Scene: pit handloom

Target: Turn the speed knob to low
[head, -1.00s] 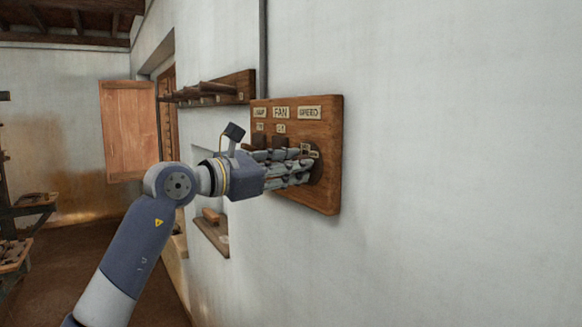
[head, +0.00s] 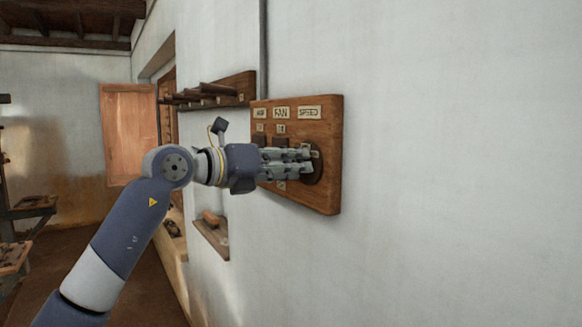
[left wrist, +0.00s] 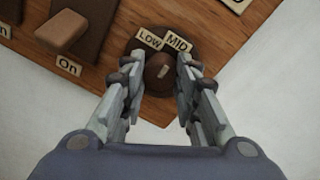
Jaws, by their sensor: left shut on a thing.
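The speed knob (left wrist: 158,72) is a dark round knob with a pale pointer mark, on a dark round plate at the edge of the wooden switch board (head: 330,130). In the left wrist view, labels LOW (left wrist: 149,40) and MID (left wrist: 178,43) sit just beyond it, and the mark points up and slightly right, toward MID. My left gripper (left wrist: 157,80) is shut on the knob, one finger on each side. In the head view my left gripper (head: 306,160) hides most of the knob. My right gripper is out of view.
The board also carries a FAN label (head: 281,112), a SPEED label (head: 309,112) and brown rocker switches (left wrist: 62,32). The wall right of the board is bare.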

